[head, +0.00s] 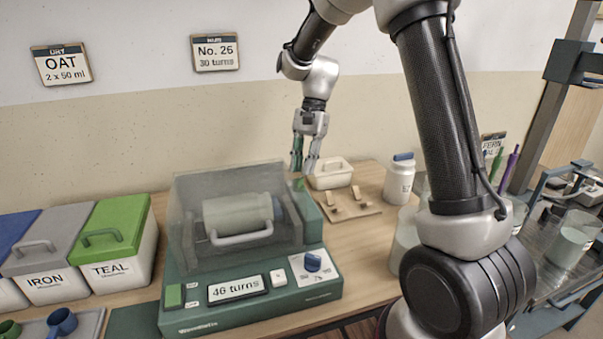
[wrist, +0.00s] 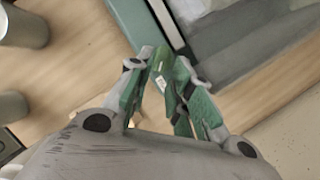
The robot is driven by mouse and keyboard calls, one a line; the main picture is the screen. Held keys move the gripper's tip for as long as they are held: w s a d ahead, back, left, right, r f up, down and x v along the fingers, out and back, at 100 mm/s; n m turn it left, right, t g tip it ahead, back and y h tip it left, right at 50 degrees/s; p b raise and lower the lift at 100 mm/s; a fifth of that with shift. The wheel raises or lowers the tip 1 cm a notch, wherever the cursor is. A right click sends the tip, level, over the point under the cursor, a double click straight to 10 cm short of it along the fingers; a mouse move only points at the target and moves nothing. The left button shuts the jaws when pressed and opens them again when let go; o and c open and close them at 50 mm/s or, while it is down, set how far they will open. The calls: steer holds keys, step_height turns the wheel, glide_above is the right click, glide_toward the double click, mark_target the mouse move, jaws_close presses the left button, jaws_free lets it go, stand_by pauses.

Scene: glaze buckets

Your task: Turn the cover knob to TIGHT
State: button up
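The green machine (head: 235,318) stands on the table with a clear cover (head: 190,185) down over a pale jar (head: 235,212) lying on its side. A blue knob (head: 312,262) sits on a white dial plate at the front right of the machine. The plate's marks are too small to read, and I see no word TIGHT. My gripper (head: 303,168) points down behind the cover's right end, apart from the blue knob. In the wrist view its green fingertips (wrist: 163,70) come close together beside the machine.
The display reads "46 turns" (head: 238,287). A wooden board (head: 345,205), a white tub (head: 331,176) and a blue-capped bottle (head: 399,180) stand right of the machine. IRON (head: 50,285) and TEAL (head: 120,270) bins stand left. My arm hides part of the right side.

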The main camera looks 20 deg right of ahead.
steer(key=v, duration=0.9)
steer(key=shift+r, duration=0.15)
steer(key=s+d+r+n+t+h, duration=0.1)
steer(key=s+d+n+t, duration=0.1)
steer(key=s, duration=0.7)
steer(key=s+d+r+n+t+h, duration=0.1)
steer(key=s+d+n+t, duration=0.2)
steer(key=s, duration=0.7)
steer(key=s+d+r+n+t+h, duration=0.1)
steer(key=s+d+n, duration=0.3)
steer(key=s, duration=0.5)
steer(key=d+t, duration=0.1)
steer(key=d, duration=0.1)
steer(key=shift+s+d+r+t, duration=0.2)
steer(key=shift+d+r+t, duration=0.1)
steer(key=shift+r, duration=0.1)
